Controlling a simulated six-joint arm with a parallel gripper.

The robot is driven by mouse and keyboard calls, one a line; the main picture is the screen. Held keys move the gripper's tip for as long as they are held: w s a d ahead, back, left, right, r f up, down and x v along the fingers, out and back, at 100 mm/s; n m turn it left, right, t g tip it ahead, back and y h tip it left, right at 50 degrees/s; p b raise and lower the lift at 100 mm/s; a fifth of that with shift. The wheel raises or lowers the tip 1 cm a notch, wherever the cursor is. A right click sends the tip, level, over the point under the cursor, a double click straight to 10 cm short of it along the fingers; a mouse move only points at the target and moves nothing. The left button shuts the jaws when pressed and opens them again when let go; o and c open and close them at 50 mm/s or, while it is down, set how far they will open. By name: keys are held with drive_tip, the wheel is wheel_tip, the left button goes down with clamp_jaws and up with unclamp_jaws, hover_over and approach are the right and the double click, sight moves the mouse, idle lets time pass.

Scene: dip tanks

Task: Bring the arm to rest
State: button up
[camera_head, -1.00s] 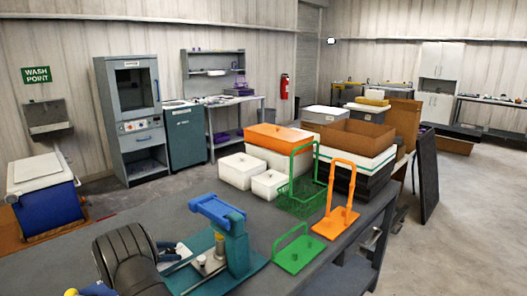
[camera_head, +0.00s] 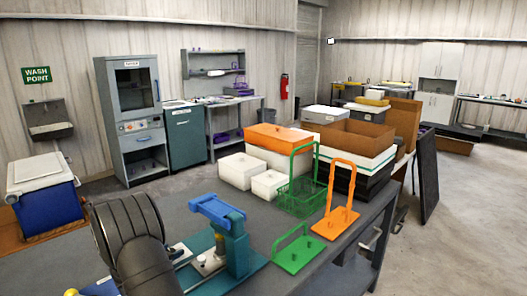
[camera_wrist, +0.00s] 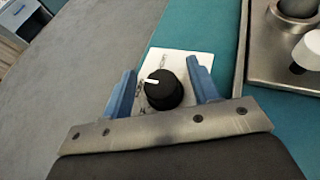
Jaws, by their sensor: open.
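My gripper (camera_wrist: 162,88) is open in the wrist view, with its two blue fingers spread apart. Nothing is gripped. A black knob with a white pointer (camera_wrist: 163,90) shows between the fingers, on a white plate (camera_wrist: 178,61) on a teal base (camera_wrist: 215,35). I cannot tell how far the fingertips are from the knob. In the head view my black arm is at the lower left, beside a teal stand with a blue top (camera_head: 237,245). My fingers are mostly hidden there by the arm.
On the grey bench (camera_head: 190,201) are a green rack (camera_head: 295,255), an orange rack (camera_head: 333,226), a green wire basket (camera_head: 300,197) and white tubs (camera_head: 240,172). An orange-lidded tank (camera_head: 275,138) stands behind. A metal block (camera_wrist: 290,55) is right of my gripper.

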drive_tip(key=shift+n+t+y, duration=0.3)
drive_tip(key=shift+n+y, duration=1.6)
drive_tip(key=shift+y, duration=0.3)
